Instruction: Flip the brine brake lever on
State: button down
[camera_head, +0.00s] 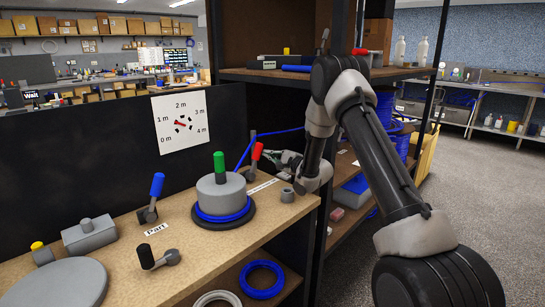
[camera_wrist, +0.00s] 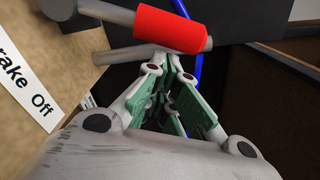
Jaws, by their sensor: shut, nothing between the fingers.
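A lever with a red handle (camera_head: 257,151) stands at the right end of the wooden bench, leaning slightly. In the wrist view its red handle (camera_wrist: 172,27) lies across the top, with a grey rod beside it. A white label (camera_wrist: 27,95) there reads "rake Off", its start cut off; it lies on the bench by the red lever (camera_head: 262,186). My gripper (camera_head: 268,154) is shut and empty, just right of the red handle. In the wrist view its fingertips (camera_wrist: 172,62) are close to the handle; I cannot tell whether they touch.
A grey reel (camera_head: 221,193) with blue tubing and a green handle stands left of the red lever. A dark shelf post (camera_head: 330,130) stands close to my arm.

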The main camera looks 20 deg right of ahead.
jog(key=shift+r, duration=0.1)
jog(key=shift+s+a+r+n, duration=0.1)
jog(key=shift+a+r+n, duration=0.15)
jog(key=shift+n, duration=0.15)
jog(key=s+a+r+n, duration=0.3)
jog(key=s+a+n, duration=0.1)
jog(key=a+n, duration=0.4)
jog(key=shift+s, duration=0.3)
dwell(0.6)
dwell(0.4)
jog(key=shift+s, duration=0.1)
